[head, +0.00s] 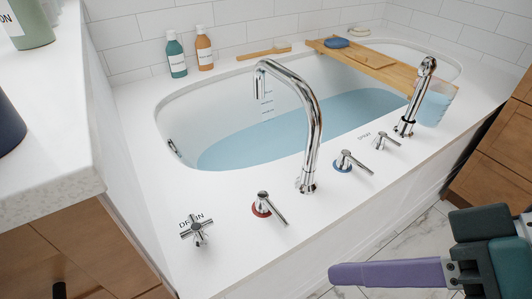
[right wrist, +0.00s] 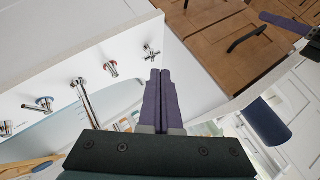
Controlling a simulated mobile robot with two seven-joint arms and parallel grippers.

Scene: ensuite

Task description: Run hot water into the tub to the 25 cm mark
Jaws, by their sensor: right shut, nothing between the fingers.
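The white tub (head: 190,108) holds blue water (head: 275,138). Small scale marks (head: 265,97) on its far inner wall stand above the water edge; their numbers are too small to read. No stream shows below the chrome spout (head: 312,115). The red-ringed lever (head: 270,207) is left of the spout base, the blue-ringed lever (head: 352,162) right of it. My right gripper (head: 335,275) is shut and empty, in front of the tub deck, apart from the levers. Its closed fingers also show in the right wrist view (right wrist: 160,75). A purple finger of my left gripper (right wrist: 268,16) shows there.
The cross-shaped drain handle (head: 195,229) stands at the deck's near left corner. The spray lever (head: 382,141) and hand shower (head: 416,98) are on the right. A wooden caddy (head: 375,62) spans the tub. A white counter (head: 45,130) bounds the left.

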